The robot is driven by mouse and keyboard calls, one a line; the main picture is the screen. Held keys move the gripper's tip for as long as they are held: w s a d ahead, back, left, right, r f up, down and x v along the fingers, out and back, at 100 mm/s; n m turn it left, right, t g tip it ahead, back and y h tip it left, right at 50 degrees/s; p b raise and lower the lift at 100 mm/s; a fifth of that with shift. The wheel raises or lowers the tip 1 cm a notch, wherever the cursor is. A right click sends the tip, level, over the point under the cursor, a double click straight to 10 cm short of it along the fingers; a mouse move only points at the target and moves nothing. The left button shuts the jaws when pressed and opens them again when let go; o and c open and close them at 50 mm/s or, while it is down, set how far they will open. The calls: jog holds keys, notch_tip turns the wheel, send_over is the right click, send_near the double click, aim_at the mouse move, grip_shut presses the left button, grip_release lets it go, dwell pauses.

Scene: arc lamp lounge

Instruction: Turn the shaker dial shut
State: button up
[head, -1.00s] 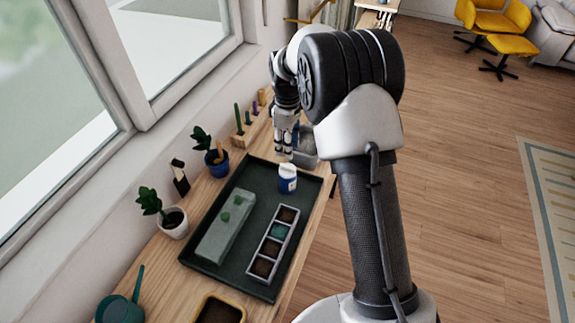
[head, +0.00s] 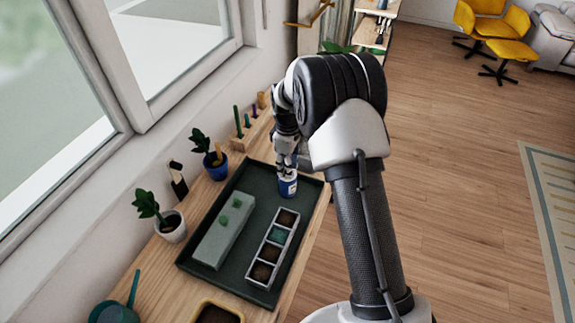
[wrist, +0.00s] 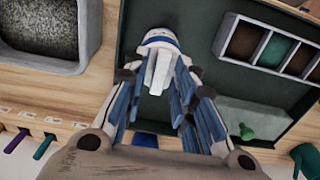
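The shaker (head: 288,187) is a small blue and white bottle standing upright at the far end of the dark green tray (head: 252,284). In the wrist view, the shaker (wrist: 160,40) shows a white top with a blue rim, and a pale narrow dial piece (wrist: 158,72) points toward my gripper. My gripper (head: 287,168) is directly above the shaker, pointing down. In the wrist view, my gripper (wrist: 157,82) has its fingers spread on either side of the dial piece, with a visible gap. Whether a finger touches it is unclear. The dial's markings are not readable.
On the tray lie a grey-green block (head: 222,238) with green knobs and a four-cell seed tray (head: 250,272). Potted plants (head: 172,230) stand along the window side. A grey bin (wrist: 88,35) of granular material and a wooden tool rack (wrist: 50,125) are close to my gripper.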

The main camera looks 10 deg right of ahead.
grip_shut()
dwell(0.4)
jog(key=m+p, duration=0.2)
jog(key=m, duration=0.3)
jog(key=shift+m, duration=0.4)
jog(key=m+p, duration=0.1)
jog(key=m, duration=0.5)
dwell(1.2)
jog(key=shift+o, duration=1.3)
grip_release()
